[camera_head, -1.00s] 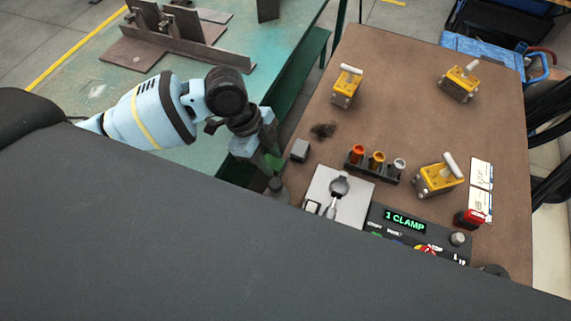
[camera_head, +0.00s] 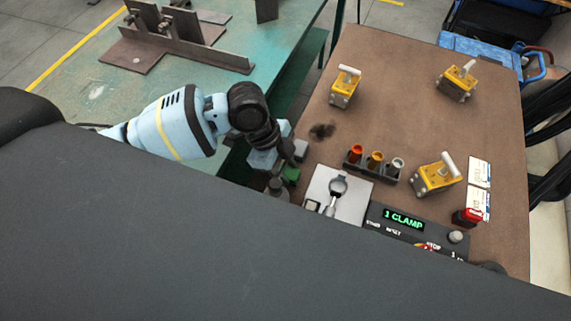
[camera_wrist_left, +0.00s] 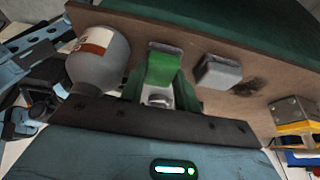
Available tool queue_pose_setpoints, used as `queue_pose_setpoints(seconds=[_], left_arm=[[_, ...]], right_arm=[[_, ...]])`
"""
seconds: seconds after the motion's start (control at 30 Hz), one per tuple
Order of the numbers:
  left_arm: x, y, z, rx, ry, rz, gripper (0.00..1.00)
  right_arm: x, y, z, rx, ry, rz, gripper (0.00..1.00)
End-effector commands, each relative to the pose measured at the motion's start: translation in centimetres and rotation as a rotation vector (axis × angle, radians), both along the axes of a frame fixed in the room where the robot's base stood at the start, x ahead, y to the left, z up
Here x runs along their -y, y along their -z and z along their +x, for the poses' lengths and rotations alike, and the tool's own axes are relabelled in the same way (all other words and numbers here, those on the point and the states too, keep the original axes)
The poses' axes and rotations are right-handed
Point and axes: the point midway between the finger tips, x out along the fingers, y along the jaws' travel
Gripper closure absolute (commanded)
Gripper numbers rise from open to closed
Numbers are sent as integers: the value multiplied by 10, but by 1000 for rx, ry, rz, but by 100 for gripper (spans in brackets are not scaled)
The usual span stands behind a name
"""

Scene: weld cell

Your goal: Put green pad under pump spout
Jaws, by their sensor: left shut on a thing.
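The green pad (camera_head: 291,174) is a small green block at the left edge of the brown table. It also shows in the left wrist view (camera_wrist_left: 163,68), between the fingers. My left gripper (camera_head: 287,164) is shut on it. A grey bottle (camera_head: 277,187), apparently the pump, stands beside the pad, partly hidden by my dark body. In the left wrist view the bottle (camera_wrist_left: 97,62) is rounded, with a white and brown label, left of the pad. Its spout is not clear to see. My right gripper is not in view.
A grey block (camera_head: 301,149) sits close beside the left gripper. A white plate with a round-headed tool (camera_head: 338,190), a rack of coloured cylinders (camera_head: 373,166) and a control box (camera_head: 415,230) lie to the right. Yellow clamps (camera_head: 345,87) stand around. The table's middle is clear.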

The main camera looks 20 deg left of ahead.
Motion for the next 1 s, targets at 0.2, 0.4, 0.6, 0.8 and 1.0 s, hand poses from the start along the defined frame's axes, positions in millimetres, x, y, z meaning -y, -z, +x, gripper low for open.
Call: queue_pose_setpoints(seconds=[0.2, 0.4, 0.6, 0.8, 1.0], left_arm=[[0, 6, 0, -1, 0, 0, 97], [0, 6, 0, 0, 0, 0, 57], [0, 6, 0, 0, 0, 0, 56], [0, -1, 1, 2, 0, 0, 56], [-10, -31, 1, 4, -2, 1, 56]], right_arm=[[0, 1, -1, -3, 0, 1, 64], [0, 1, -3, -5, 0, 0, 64], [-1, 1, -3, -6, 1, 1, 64], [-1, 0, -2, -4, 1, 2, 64], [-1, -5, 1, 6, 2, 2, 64]])
